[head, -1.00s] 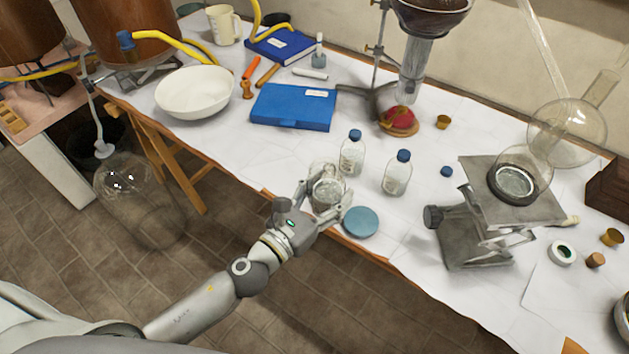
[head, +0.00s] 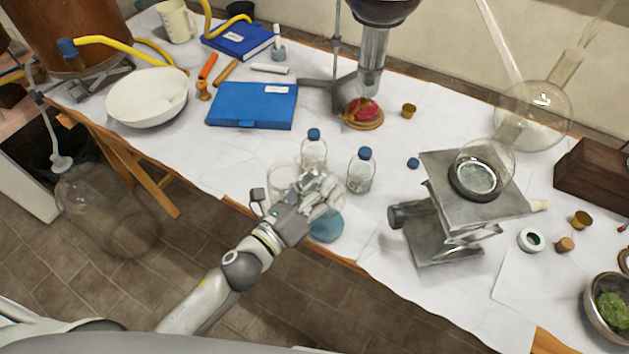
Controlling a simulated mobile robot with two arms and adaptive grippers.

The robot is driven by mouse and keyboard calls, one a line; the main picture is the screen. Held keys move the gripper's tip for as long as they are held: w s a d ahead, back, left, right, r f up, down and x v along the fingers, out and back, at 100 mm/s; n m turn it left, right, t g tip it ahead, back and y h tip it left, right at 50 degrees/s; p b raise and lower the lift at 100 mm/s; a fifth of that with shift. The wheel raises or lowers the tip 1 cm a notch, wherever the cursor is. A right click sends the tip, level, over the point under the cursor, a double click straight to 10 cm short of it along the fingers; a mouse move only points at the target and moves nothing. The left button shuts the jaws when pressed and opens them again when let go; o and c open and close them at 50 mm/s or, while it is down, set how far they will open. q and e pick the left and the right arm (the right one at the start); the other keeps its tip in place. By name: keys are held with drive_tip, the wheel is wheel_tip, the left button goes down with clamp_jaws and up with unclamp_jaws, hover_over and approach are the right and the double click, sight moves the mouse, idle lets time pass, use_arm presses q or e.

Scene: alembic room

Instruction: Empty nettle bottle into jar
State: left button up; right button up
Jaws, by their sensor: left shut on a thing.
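My left gripper (head: 325,190) is shut on a small clear glass bottle, mostly hidden by the fingers. It is over the table's front part, right of the open clear glass jar (head: 284,178), whose right side it partly covers. A round blue lid (head: 326,228) lies at the table's front edge, just below the gripper in the picture. Two blue-capped clear bottles, one (head: 314,152) behind the jar and one (head: 360,174) to the right, stand upright. Their labels are too small to read. A loose blue cap (head: 413,163) lies farther right. My right gripper is out of view.
A metal lab jack (head: 440,235) carrying a glass vessel (head: 482,172) stands to the right. A stand with a funnel (head: 370,60), a blue case (head: 252,106) and a white bowl (head: 146,98) are behind. The table (head: 390,290) has bare cloth at its front.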

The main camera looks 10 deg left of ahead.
sight(321, 177)
use_arm(q)
drive_tip(key=n, duration=0.1)
drive_tip(key=r+n+p, duration=0.1)
drive_tip(key=n, duration=0.2)
drive_tip(key=shift+s+d+r+n, duration=0.2)
drive_tip(key=shift+d+r+n, duration=0.15)
drive_tip(key=shift+n, duration=0.05)
drive_tip(key=shift+r+n+p, duration=0.2)
drive_tip(key=shift+n+p, duration=0.2)
drive_tip(key=shift+n, duration=0.7)
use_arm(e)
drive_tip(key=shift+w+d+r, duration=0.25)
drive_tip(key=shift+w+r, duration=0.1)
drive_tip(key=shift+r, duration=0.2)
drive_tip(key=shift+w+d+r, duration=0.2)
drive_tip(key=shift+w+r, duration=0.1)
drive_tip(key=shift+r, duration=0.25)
use_arm(q)
drive_tip(key=shift+r+p, duration=0.25)
drive_tip(key=shift+p, duration=0.05)
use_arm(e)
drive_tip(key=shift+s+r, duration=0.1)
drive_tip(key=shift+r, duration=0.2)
use_arm(q)
drive_tip(key=shift+r+n, duration=0.15)
drive_tip(key=shift+n, duration=0.35)
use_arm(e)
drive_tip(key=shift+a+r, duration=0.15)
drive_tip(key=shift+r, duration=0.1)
